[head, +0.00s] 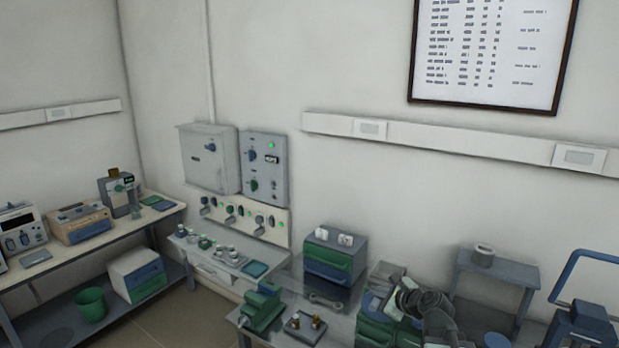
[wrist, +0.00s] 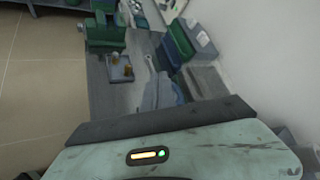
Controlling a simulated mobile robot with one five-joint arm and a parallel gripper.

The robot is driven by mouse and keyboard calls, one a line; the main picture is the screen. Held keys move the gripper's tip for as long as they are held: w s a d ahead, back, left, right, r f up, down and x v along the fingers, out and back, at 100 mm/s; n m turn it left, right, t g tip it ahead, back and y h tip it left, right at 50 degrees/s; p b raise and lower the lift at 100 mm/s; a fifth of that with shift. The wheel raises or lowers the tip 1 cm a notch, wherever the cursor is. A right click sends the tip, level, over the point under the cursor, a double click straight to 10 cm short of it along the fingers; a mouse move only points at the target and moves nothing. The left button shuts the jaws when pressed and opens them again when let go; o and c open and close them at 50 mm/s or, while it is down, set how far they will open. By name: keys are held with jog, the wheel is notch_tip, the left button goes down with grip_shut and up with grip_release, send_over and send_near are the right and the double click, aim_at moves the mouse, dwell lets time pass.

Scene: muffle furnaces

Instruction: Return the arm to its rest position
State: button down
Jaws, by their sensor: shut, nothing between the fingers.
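My arm (head: 425,306), grey and jointed, shows at the lower right of the head view, folded low in front of green and grey boxes. Its outline blends with the things around it. In the wrist view a pale, scuffed housing with an orange and green light fills the bottom. A dark strip runs along its far edge, which I take for my gripper (wrist: 160,120). It is shut and holds nothing. Separate fingertips cannot be made out. Beyond it lies the grey bench top (wrist: 122,98), with no visible contact.
A green vise (head: 262,308) and a small tray (head: 306,328) with brass-coloured pieces stand on the front bench. A wrench (head: 325,301) lies near the green-drawered box (head: 334,256). A blue-handled cart (head: 583,322) stands at right. Floor (wrist: 40,75) is clear at left in the wrist view.

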jog(key=s+a+f+n+g+b, duration=0.3)
jog(key=s+a+f+n+g, duration=0.45)
jog(key=a+f+n, duration=0.5)
jog(key=s+d+f+n+g+h, duration=0.3)
jog(key=s+d+n, duration=0.4)
jog(key=s+n, duration=0.3)
jog(key=shift+s+n+g+h+p, duration=0.35)
jog(key=shift+n+h, duration=0.1)
jog(key=shift+h, duration=0.45)
